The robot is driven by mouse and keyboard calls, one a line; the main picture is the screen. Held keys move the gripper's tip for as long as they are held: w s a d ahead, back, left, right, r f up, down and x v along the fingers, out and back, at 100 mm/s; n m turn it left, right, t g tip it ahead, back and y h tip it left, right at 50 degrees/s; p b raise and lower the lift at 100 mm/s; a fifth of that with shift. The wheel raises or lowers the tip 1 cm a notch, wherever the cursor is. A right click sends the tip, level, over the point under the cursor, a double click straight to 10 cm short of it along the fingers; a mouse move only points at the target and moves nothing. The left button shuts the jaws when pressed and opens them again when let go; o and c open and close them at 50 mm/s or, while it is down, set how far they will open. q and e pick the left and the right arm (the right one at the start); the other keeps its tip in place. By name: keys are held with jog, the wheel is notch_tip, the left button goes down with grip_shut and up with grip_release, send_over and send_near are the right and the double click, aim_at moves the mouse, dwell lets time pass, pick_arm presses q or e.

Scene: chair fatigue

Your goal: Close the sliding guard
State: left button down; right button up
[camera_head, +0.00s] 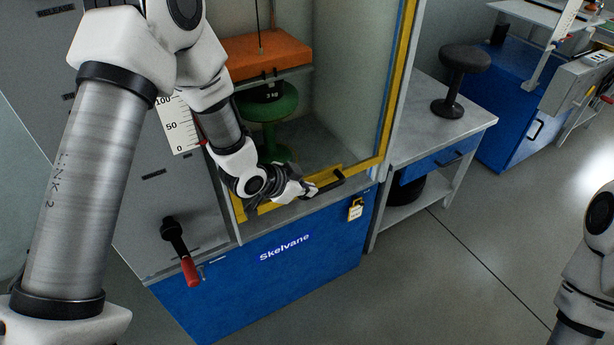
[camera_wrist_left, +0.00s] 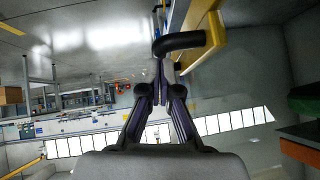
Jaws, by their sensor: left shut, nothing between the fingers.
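The sliding guard's yellow frame (camera_head: 398,82) stands at the front of the blue machine labelled "Skelvane". A black bar handle (camera_head: 328,186) sits on its yellow bottom rail, low above the blue front. My left gripper (camera_head: 308,191) is shut and empty at the left end of the handle. In the left wrist view the closed fingertips (camera_wrist_left: 160,68) are just by the dark handle (camera_wrist_left: 182,42), which projects from the yellow rail (camera_wrist_left: 210,22). I cannot tell whether they touch. My left forearm hides part of the frame's left side. My right gripper is out of view.
Inside the machine are a green stool (camera_head: 272,112) and an orange block (camera_head: 262,58). A red-gripped lever (camera_head: 188,268) projects at the lower left. A padlock with a tag (camera_head: 355,209) hangs on the front. A grey bench (camera_head: 425,125) with a black stool stands right.

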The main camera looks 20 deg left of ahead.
pick_arm(q)
notch_tip(320, 180, down, 8)
jog(key=b, duration=0.3)
jog(key=shift+s+f, duration=0.15)
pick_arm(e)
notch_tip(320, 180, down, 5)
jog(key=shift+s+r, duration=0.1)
